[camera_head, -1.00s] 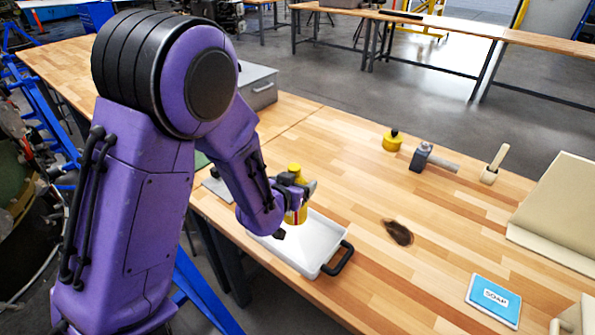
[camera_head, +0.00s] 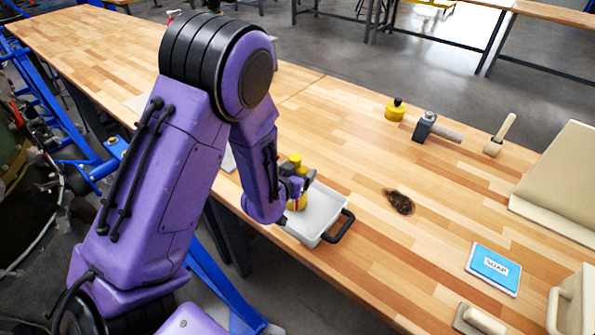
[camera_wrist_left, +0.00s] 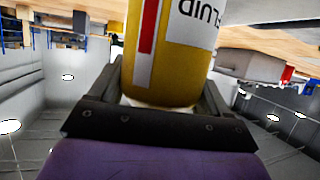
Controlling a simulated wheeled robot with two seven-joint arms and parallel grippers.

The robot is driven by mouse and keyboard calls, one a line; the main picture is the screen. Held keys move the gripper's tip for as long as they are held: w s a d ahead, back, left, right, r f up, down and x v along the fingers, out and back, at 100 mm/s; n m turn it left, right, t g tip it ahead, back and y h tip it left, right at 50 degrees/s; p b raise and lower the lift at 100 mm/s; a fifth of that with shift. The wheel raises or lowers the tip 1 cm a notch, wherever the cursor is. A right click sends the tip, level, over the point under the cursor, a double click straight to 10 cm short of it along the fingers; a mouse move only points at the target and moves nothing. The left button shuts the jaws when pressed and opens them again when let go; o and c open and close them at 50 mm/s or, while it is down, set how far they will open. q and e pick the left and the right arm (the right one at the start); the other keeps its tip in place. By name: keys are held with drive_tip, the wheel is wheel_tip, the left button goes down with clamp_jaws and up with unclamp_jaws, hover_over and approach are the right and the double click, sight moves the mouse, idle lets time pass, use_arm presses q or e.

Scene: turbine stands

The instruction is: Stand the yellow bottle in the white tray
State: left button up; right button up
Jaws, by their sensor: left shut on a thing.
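The yellow bottle (camera_head: 297,201) is held by my left gripper (camera_head: 303,184) at the tray's left part. In the left wrist view the bottle (camera_wrist_left: 180,60) fills the middle, with a white label reading "FLUID" and a red stripe, between the two fingers (camera_wrist_left: 165,90). The white tray (camera_head: 318,212) lies on the wooden table with a black handle at its right end. The bottle looks upright over or in the tray; my arm partly covers both, so I cannot tell whether its base touches the tray floor. My right gripper is not in view.
A dark stain (camera_head: 399,202) marks the table right of the tray. A blue soap packet (camera_head: 494,267) lies at the front right. A yellow container (camera_head: 395,110), a mallet (camera_head: 434,128) and a wooden-handled tool (camera_head: 498,136) stand farther back.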

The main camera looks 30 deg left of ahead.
use_arm(q)
drive_tip(key=shift+f+b, duration=0.3)
drive_tip(key=o, duration=1.4)
drive_tip(key=shift+o, duration=0.2)
drive_tip(key=shift+s, duration=0.1)
drive_tip(key=shift+s+d+r+p, duration=0.15)
drive_tip(key=shift+s+r+p, duration=0.25)
drive_tip(key=shift+s, duration=0.2)
drive_tip(key=shift+s+d+r, duration=0.1)
drive_tip(key=shift+s+d, duration=0.1)
drive_tip(key=shift+s, duration=0.15)
drive_tip(key=p+v, duration=0.1)
drive_tip(key=v, duration=0.3)
drive_tip(key=shift+s+r, duration=0.1)
drive_tip(key=shift+s, duration=0.15)
